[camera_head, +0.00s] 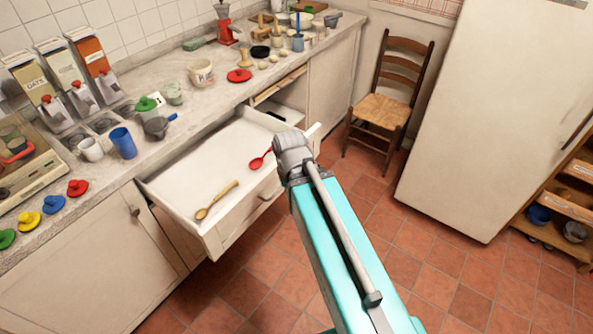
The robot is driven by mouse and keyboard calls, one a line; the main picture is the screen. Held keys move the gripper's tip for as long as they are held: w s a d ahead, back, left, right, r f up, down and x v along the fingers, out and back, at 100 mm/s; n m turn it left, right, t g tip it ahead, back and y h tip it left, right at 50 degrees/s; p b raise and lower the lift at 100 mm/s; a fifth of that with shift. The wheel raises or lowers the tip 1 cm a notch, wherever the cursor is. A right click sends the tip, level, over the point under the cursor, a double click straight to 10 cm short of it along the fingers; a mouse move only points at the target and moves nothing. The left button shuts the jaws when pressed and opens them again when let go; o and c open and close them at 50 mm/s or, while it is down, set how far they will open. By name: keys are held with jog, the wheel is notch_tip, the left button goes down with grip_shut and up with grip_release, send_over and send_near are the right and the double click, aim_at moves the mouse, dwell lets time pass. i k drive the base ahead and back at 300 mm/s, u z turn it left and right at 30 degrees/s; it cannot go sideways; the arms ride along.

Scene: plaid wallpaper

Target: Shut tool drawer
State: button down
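The tool drawer (190,170) is pulled well out from under the counter. A wooden spoon (216,200) and a red spoon (259,160) lie in it, apart from each other. Its front panel faces the room, with a handle (270,190) on it. My teal arm reaches up from the bottom of the picture. Its grey end, with my gripper (293,155), is over the drawer's right front part and covers some of it. The fingers are hidden, and I cannot tell whether they touch the drawer.
The counter (215,110) holds dispensers, cups, coloured lids and kitchenware. A wooden chair (385,105) and a white fridge (490,110) stand to the right. The tiled floor (430,265) in front is clear.

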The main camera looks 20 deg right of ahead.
aim_at(187, 180)
jog(key=z, duration=0.55)
jog(key=k, duration=1.05)
jog(key=u, duration=0.6)
jog(key=i, duration=0.5)
jog(key=z, duration=0.05)
